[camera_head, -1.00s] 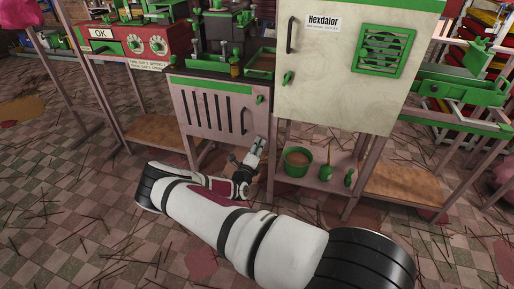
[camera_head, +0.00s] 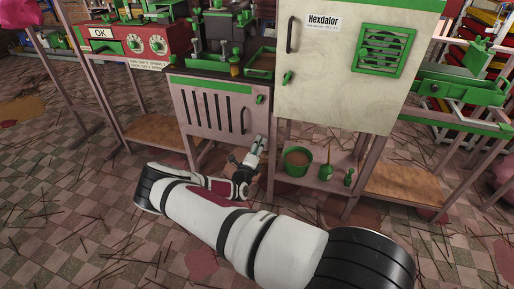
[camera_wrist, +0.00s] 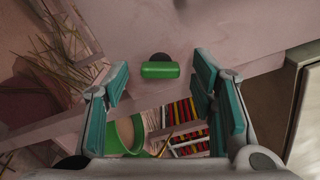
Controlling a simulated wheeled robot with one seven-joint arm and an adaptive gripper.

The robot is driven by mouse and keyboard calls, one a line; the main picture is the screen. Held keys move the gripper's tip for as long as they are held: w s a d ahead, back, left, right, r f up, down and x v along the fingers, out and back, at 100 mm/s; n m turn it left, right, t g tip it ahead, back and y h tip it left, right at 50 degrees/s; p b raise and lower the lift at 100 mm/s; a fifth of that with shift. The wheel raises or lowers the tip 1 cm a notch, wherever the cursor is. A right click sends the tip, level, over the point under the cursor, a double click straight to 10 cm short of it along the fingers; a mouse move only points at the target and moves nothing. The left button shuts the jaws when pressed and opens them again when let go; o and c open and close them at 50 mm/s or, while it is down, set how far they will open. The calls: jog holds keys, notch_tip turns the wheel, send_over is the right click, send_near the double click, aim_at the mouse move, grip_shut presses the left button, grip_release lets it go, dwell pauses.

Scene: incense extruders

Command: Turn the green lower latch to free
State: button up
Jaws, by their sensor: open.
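The green lower latch (camera_head: 260,99) sits at the upper right of the slotted pale door (camera_head: 212,108), under the dark worktop. In the wrist view the green latch (camera_wrist: 160,70) is a short bar on a dark round mount, lying crosswise in the picture. My gripper (camera_head: 257,143) is below the latch, near the door's lower right corner. In the wrist view my gripper (camera_wrist: 161,80) has its two teal-padded fingers wide apart, one on each side of the latch in the picture. Nothing is between the pads, and I see no contact with the latch.
A black handle (camera_head: 242,121) stands out from the door just above my gripper. To the right is the tall Hexdalor cabinet (camera_head: 340,75) with another green latch (camera_head: 287,78). Below it, a green pot (camera_head: 297,161) and small green items stand on a low shelf.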

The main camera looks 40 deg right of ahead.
jog(key=v, duration=1.1)
jog(key=shift+s+a, duration=0.25)
jog(key=shift+a, duration=0.05)
